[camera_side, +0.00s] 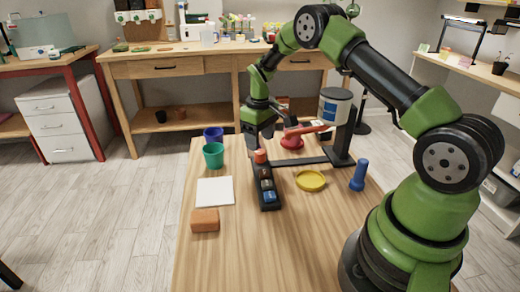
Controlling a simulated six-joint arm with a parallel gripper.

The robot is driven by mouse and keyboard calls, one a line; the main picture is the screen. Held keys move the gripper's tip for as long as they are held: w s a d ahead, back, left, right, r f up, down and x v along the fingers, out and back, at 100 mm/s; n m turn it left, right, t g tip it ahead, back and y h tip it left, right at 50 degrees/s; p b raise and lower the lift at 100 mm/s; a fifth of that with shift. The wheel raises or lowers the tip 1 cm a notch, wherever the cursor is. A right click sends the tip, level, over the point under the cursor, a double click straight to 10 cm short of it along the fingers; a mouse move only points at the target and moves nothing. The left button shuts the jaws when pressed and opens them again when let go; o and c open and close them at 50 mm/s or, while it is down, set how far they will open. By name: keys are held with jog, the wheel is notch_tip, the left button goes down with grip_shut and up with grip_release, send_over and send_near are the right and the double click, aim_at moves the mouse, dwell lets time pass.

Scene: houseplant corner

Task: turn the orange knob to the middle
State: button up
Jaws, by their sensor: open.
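The orange knob (260,156) is at the far end of a narrow black panel (266,206) on the wooden table. Nearer along the panel are more small controls, with a blue one (270,196) at the near end. My gripper (258,146) points down directly over the orange knob, its jaws open. Its fingers hide the knob's upper part. I cannot tell whether they touch it or which way the knob is turned.
Left of the panel are a purple cup (213,134), a green cup (213,155), a white pad (215,191) and an orange-brown block (205,220).

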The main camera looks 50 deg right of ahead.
notch_tip(320, 180, up, 5)
jog(key=shift+r, duration=0.1)
dwell(0.3)
notch_tip(320, 180, up, 8)
jog(key=t, duration=0.1)
send_over(260, 152)
jog(key=s+a, duration=0.1)
jog(key=a, duration=0.3)
jog(key=s+a+r+m+t, duration=0.2)
jog(key=s+a+r, duration=0.35)
jog(key=r, duration=0.25)
jog(key=s+a+r+m+t+y, duration=0.1)
jog(key=s+a+t, duration=0.1)
jog(key=s, duration=0.6)
jog(key=s+a+r+m+t+y, duration=0.1)
jog(key=s+a, duration=0.3)
jog(key=s, duration=0.5)
jog(key=shift+s+a+r+t, duration=0.15)
jog(key=shift+a+r+t, duration=0.1)
jog(key=shift+r+t, duration=0.35)
